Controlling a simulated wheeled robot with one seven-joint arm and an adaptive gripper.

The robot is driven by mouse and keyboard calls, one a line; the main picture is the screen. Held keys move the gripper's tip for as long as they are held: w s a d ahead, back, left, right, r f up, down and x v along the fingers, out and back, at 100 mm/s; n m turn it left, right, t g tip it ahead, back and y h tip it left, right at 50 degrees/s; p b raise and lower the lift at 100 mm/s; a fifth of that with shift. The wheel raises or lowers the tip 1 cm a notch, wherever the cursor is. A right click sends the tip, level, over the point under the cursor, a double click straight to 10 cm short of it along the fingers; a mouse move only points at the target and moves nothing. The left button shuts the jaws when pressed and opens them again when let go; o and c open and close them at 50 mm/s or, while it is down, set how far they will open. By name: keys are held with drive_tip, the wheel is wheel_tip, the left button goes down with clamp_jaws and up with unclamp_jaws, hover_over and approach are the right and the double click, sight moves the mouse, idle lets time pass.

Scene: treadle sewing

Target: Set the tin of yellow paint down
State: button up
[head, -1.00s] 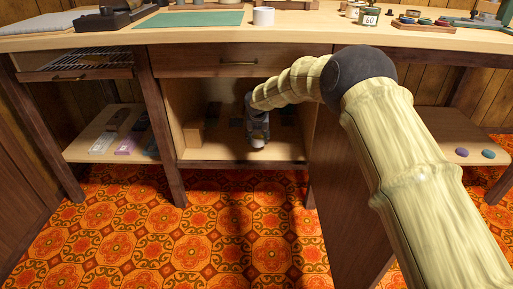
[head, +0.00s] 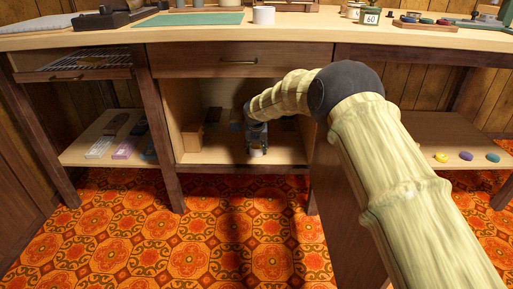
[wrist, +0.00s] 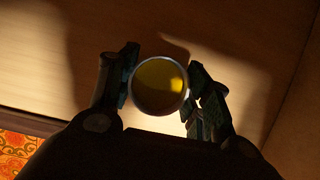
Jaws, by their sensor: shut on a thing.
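My gripper (head: 257,147) is inside the open compartment under the workbench, low over its floor near the front edge. It is shut on the tin of yellow paint (wrist: 160,86). In the wrist view the tin is seen from above as a round rim with yellow inside, with one finger on each side. In the head view the tin is small and mostly hidden by my gripper. The compartment floor (head: 205,157) is pale wood. I cannot tell whether the tin's base touches it.
Dark items lie behind my gripper. An open door (head: 340,215) hangs at the right. A shelf at far right holds a yellow disc (head: 441,157) and two others. The left shelf holds several boxes.

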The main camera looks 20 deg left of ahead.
sight(256, 150)
drive_tip(key=shift+f, duration=0.1)
drive_tip(key=o, duration=1.3)
drive_tip(key=p+v, duration=0.4)
drive_tip(key=v, duration=0.2)
drive_tip(key=s+d+p, duration=0.3)
drive_tip(key=s+p, duration=0.2)
drive_tip(key=s, duration=0.6)
drive_tip(key=shift+f, duration=0.35)
drive_tip(key=shift+s+d, duration=0.15)
